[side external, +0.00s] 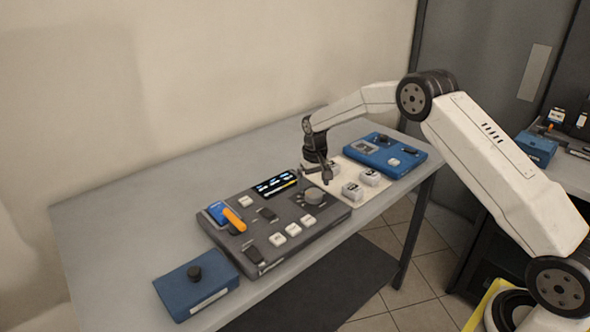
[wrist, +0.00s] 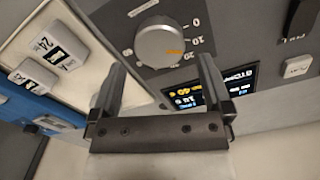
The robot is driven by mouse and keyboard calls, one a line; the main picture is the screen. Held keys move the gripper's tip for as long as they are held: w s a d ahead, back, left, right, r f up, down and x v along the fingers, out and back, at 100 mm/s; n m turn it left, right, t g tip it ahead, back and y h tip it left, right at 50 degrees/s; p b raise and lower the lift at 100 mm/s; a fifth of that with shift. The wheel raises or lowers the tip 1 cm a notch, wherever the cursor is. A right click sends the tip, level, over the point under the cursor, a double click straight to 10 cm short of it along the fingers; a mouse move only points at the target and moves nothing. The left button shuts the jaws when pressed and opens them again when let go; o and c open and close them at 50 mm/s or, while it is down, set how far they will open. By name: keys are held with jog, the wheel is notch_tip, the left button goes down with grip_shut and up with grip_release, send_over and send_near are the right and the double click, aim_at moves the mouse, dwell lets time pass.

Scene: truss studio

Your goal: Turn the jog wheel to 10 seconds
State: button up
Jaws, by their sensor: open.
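The jog wheel (side external: 313,196) is a round grey knob on the right part of the dark grey control panel (side external: 290,247). In the wrist view the jog wheel (wrist: 160,43) has an orange mark at its lower right rim, beside a printed scale with 0 and 20 marks. A lit display (side external: 276,184) sits behind the wheel; it also shows in the wrist view (wrist: 215,92), its text too small to read surely. My gripper (side external: 326,178) is open and empty above the panel's right end. In the wrist view its fingers (wrist: 160,68) stand apart either side of the wheel's lower edge.
A cream board with white blocks (side external: 352,191) lies right of the panel, with a blue box (side external: 385,156) beyond. An orange lever (side external: 234,219) and white buttons (side external: 279,239) are on the panel. A small blue box (side external: 196,286) stands front left. The table's (side external: 120,215) back left is clear.

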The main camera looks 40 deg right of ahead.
aim_at(313, 192)
jog(key=shift+r, duration=2.5)
jog(key=shift+s+a+r, duration=0.25)
jog(key=shift+s+a, duration=0.1)
jog(key=shift+s, duration=0.1)
jog(key=s+a+n+t, duration=0.1)
jog(key=s+a, duration=0.2)
jog(key=s, duration=0.6)
jog(key=s+a+r+n, duration=0.1)
jog(key=s+a, duration=0.2)
jog(key=s, duration=0.7)
jog(key=s+a+r+n+t, duration=0.1)
jog(key=s+a, duration=0.2)
jog(key=s, duration=0.6)
jog(key=shift+s+n+t, duration=0.25)
jog(key=shift+n+t, duration=0.05)
jog(key=shift+n, duration=0.1)
jog(key=shift+a, duration=0.1)
